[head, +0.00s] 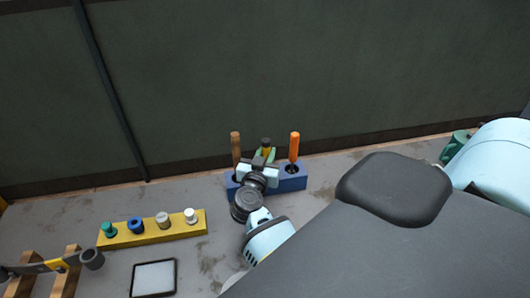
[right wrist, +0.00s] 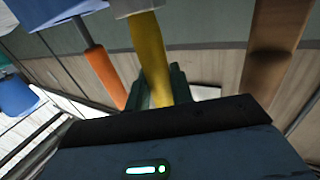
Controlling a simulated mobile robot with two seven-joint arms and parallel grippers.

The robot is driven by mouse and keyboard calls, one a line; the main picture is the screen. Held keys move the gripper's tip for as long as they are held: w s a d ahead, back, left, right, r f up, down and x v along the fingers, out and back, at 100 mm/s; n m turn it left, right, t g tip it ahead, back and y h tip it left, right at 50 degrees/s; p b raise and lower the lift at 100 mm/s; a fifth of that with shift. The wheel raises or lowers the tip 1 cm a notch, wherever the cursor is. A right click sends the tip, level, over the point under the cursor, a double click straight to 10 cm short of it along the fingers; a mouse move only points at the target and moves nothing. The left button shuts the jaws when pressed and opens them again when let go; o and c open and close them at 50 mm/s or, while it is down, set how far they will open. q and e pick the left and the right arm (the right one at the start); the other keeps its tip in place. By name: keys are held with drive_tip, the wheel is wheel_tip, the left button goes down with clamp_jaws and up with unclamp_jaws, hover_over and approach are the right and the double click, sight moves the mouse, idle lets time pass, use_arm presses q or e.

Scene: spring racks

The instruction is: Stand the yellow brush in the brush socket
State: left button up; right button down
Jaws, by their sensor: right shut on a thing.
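The yellow brush (head: 266,150) stands about upright between the fingers of my right gripper (head: 265,155), mostly hidden by the gripper in the head view. In the right wrist view its yellow handle (right wrist: 150,60) runs between the green fingers (right wrist: 178,88), with a pale grey part at the picture's top. My right gripper is shut on it. The blue rack (head: 292,184) is right beneath and behind the gripper. The brush's lower end and the socket are hidden, so I cannot tell whether it is seated. My left gripper is not in view.
A wooden handle (head: 236,146) and an orange-handled tool (head: 294,147) stand in the rack on either side of the gripper. A yellow block (head: 150,236) with several capped pieces, a black-framed tray (head: 153,278) and a wooden stand (head: 67,280) are to the left. A wall rises behind.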

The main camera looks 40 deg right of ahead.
drive_tip(key=shift+r, duration=0.1)
drive_tip(key=c, duration=1.1)
unclamp_jaws()
drive_tip(key=shift+c, duration=0.2)
